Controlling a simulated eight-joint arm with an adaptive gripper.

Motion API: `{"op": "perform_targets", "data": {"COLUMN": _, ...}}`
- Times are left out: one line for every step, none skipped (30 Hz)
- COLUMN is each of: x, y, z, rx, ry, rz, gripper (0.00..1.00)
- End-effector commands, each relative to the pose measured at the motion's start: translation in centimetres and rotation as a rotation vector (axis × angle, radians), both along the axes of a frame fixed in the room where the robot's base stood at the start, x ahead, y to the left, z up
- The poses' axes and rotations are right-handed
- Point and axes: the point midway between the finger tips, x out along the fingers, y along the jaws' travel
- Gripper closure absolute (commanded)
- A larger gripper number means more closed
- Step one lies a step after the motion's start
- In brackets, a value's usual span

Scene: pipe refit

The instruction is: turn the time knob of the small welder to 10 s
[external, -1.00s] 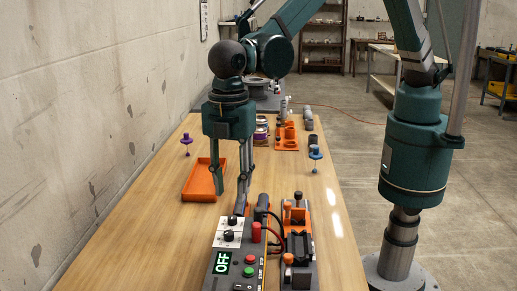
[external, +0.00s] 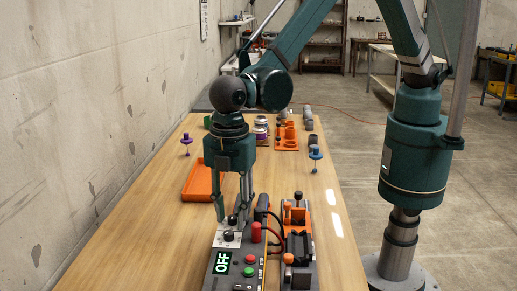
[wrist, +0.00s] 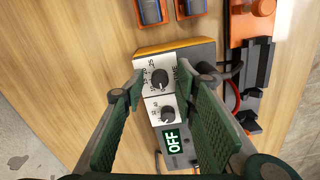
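The small welder (external: 236,268) stands at the near end of the table, its display reading OFF. Two black knobs sit on its white dial plates. In the wrist view the upper knob (wrist: 159,79) has a numbered scale and a label that seems to read TIME; its exact setting is too small to read. The lower knob (wrist: 167,113) has a second scale beside the display (wrist: 173,140). My gripper (external: 233,208) points down over the dial plates. In the wrist view its green fingers are apart on either side of the knobs, with nothing clearly held between them.
Right of the welder is an orange-and-black clamp fixture (external: 297,245), with cables between them. An orange tray (external: 200,181), a purple-topped stand (external: 186,140) and a blue-topped stand (external: 315,155) are farther back.

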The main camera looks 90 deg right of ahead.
Motion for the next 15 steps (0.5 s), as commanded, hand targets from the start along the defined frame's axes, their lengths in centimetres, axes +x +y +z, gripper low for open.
{"op": "perform_targets", "data": {"x": 0.0, "y": -0.01, "z": -0.13, "rx": 0.0, "ry": 0.0, "rz": 0.0, "gripper": 0.71}}
{"op": "perform_targets", "data": {"x": -0.01, "y": -0.01, "z": -0.16, "rx": 0.0, "ry": 0.0, "rz": 0.0, "gripper": 0.71}}
{"op": "perform_targets", "data": {"x": -0.01, "y": -0.01, "z": -0.19, "rx": 0.0, "ry": 0.0, "rz": 0.0, "gripper": 0.71}}
{"op": "perform_targets", "data": {"x": -0.01, "y": -0.02, "z": -0.19, "rx": 0.0, "ry": 0.0, "rz": 0.0, "gripper": 0.71}}
{"op": "perform_targets", "data": {"x": -0.01, "y": -0.02, "z": -0.19, "rx": 0.0, "ry": 0.0, "rz": 0.0, "gripper": 0.71}}
{"op": "perform_targets", "data": {"x": -0.01, "y": -0.02, "z": -0.18, "rx": 0.0, "ry": 0.0, "rz": 0.0, "gripper": 0.71}}
{"op": "perform_targets", "data": {"x": -0.01, "y": -0.02, "z": -0.18, "rx": 0.0, "ry": 0.0, "rz": 0.0, "gripper": 0.71}}
{"op": "perform_targets", "data": {"x": -0.01, "y": -0.02, "z": -0.17, "rx": 0.0, "ry": 0.0, "rz": 0.0, "gripper": 0.71}}
{"op": "perform_targets", "data": {"x": -0.01, "y": -0.02, "z": -0.17, "rx": 0.0, "ry": 0.0, "rz": 0.0, "gripper": 0.71}}
{"op": "perform_targets", "data": {"x": -0.01, "y": -0.02, "z": -0.17, "rx": 0.0, "ry": 0.0, "rz": 0.0, "gripper": 0.73}}
{"op": "perform_targets", "data": {"x": -0.01, "y": -0.02, "z": -0.16, "rx": 0.0, "ry": 0.0, "rz": 0.0, "gripper": 0.77}}
{"op": "perform_targets", "data": {"x": -0.01, "y": -0.02, "z": -0.16, "rx": 0.0, "ry": 0.0, "rz": 0.0, "gripper": 0.82}}
{"op": "perform_targets", "data": {"x": -0.01, "y": -0.02, "z": -0.16, "rx": 0.0, "ry": 0.0, "rz": 0.0, "gripper": 0.86}}
{"op": "perform_targets", "data": {"x": -0.01, "y": -0.02, "z": -0.16, "rx": 0.0, "ry": 0.0, "rz": 0.0, "gripper": 0.9}}
{"op": "perform_targets", "data": {"x": -0.02, "y": -0.02, "z": -0.16, "rx": 0.0, "ry": 0.0, "rz": 0.0, "gripper": 0.95}}
